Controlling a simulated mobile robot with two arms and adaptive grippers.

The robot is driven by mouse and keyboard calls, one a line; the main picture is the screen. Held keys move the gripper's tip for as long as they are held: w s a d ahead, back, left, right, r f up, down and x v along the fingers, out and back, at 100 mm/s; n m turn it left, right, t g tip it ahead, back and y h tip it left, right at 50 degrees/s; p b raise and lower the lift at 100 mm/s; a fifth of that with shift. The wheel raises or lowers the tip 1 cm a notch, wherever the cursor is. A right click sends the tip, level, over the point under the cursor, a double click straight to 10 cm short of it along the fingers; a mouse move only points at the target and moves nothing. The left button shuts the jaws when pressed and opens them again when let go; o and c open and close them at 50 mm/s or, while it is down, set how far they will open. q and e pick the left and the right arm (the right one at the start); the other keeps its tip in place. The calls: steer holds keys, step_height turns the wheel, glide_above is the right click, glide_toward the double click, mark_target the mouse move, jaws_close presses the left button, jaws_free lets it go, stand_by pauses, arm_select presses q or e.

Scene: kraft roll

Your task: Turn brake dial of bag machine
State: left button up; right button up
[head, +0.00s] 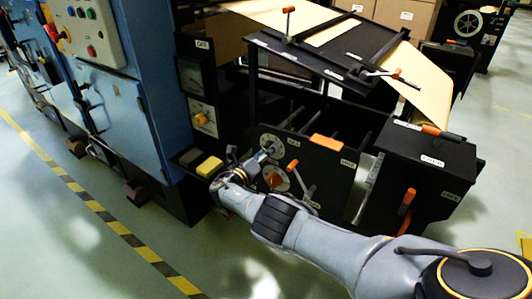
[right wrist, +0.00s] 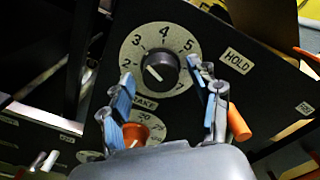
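The brake dial (right wrist: 157,72) is a black knob with a white pointer line, set in a pale round scale with numbers, on a black panel. A label reading BRAKE sits just under it, partly covered by a finger. In the head view the dial's pale scale (head: 269,141) shows on the black side panel of the bag machine. My right gripper (right wrist: 160,70) is open, its blue-padded fingertips to either side of the knob with gaps visible. It also shows in the head view (head: 268,152), close in front of the panel. My left gripper is not in view.
A second dial with an orange-red knob (right wrist: 134,133) lies just below. An orange-handled lever (right wrist: 238,123) stands close right of my fingers, near a HOLD label (right wrist: 238,61). A blue cabinet (head: 140,110) stands left; a black box (head: 425,165) stands right.

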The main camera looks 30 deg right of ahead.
steer(key=v, duration=1.2)
stand_by(0.5)
